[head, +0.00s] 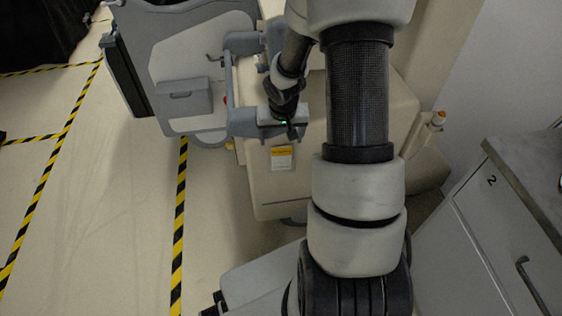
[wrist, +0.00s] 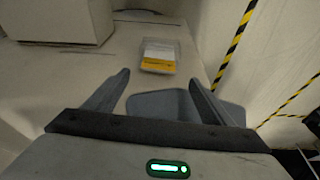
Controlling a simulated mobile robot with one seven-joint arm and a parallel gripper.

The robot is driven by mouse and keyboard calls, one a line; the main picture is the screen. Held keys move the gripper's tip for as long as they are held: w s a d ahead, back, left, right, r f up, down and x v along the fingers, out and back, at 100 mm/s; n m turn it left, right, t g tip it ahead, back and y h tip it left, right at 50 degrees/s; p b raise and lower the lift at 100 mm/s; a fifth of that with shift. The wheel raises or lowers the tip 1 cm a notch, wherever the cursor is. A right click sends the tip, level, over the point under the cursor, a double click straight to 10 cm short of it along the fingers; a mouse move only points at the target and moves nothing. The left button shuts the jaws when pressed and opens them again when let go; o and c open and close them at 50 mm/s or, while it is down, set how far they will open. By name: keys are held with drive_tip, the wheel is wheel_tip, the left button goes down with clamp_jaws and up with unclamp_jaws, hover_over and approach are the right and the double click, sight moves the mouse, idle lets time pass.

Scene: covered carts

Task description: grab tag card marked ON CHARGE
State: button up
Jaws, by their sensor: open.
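A small white card with a yellow band (head: 282,158) sits on the front face of the beige cart, below my gripper in the head view. In the wrist view the card (wrist: 158,56) lies ahead of the fingertips, close to midway between them, in what looks like a shallow holder. Its lettering is too small to read. My gripper (wrist: 159,77) is open and empty, with the card beyond its tips, apart from them. In the head view my gripper (head: 291,131) is dark and partly hidden by my wrist.
The beige cart (head: 330,182) carries a grey hinged panel (head: 190,70) at upper left. A grey cabinet marked 2 (head: 480,225) stands at the right. Yellow-black floor tape (head: 179,225) runs along the left, where the floor is open.

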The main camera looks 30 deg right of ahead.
sight(281, 148)
drive_tip(key=b+x, duration=0.2)
drive_tip(key=x, duration=0.4)
drive_tip(key=shift+s+d+f, duration=0.1)
drive_tip(key=shift+f, duration=0.3)
drive_tip(key=c, duration=1.4)
drive_tip(key=shift+r, duration=0.1)
drive_tip(key=shift+c, duration=0.2)
